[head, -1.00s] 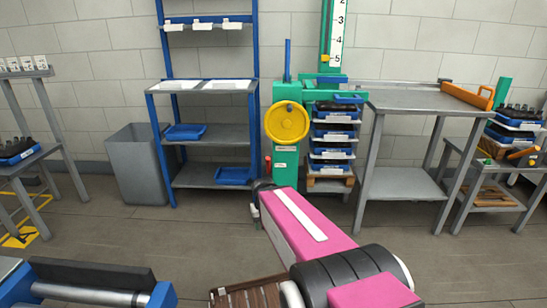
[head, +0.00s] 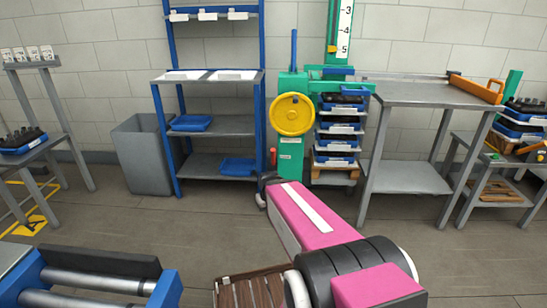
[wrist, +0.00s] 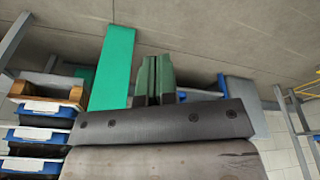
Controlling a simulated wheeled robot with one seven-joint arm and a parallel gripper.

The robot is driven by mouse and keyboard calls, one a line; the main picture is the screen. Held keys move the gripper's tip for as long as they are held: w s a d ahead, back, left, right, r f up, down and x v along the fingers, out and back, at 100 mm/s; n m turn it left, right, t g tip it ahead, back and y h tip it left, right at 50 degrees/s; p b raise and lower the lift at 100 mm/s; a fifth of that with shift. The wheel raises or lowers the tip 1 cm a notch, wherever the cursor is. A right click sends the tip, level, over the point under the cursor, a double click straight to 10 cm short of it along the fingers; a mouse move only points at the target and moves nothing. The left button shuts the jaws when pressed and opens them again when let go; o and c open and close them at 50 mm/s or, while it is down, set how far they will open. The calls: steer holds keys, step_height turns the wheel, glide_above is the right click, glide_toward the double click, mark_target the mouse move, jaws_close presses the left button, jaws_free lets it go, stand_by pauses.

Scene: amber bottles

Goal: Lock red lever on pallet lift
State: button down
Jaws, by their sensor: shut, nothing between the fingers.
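The green pallet lift (head: 290,158) stands by the back wall, with a yellow handwheel (head: 292,115) on its front. A small red lever (head: 273,156) shows at the left edge of the lift's body, below the wheel. My pink arm reaches toward the lift's foot. My gripper shows only as a small dark shape at the arm's far end in the head view. The red lever does not show in the wrist view.
A stack of blue trays (head: 338,130) stands on a wooden pallet right of the lift. A blue shelf rack (head: 218,125) is left of it, a grey table (head: 425,95) right. A grey bin (head: 143,155) stands further left.

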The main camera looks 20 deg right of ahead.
mark_target(273, 151)
steer(key=w+d+f+n+t, duration=0.1)
steer(key=w+d+n+t, duration=0.2)
steer(key=w, duration=0.4)
steer(key=w+d+f+n+t, duration=0.1)
steer(key=w+n+t, duration=0.25)
steer(key=w, duration=0.25)
steer(key=w+d+r+n+t+h, duration=0.1)
steer(key=w+d+n+t, duration=0.1)
steer(key=t, duration=0.4)
steer(key=w+d+r+n+t+h, duration=0.1)
steer(key=w+d+r+n+t, duration=0.1)
steer(key=n+t, duration=0.4)
steer(key=shift+w+d+r+n+t, duration=0.35)
steer(key=shift+w+d+n, duration=0.3)
steer(key=shift+w, duration=0.6)
steer(key=x, duration=1.3)
steer(key=shift+w+d+r, duration=0.1)
steer(key=shift+w+d, duration=0.05)
steer(key=shift+w, duration=0.15)
steer(key=shift+w+r, duration=0.1)
steer(key=shift+w, duration=0.1)
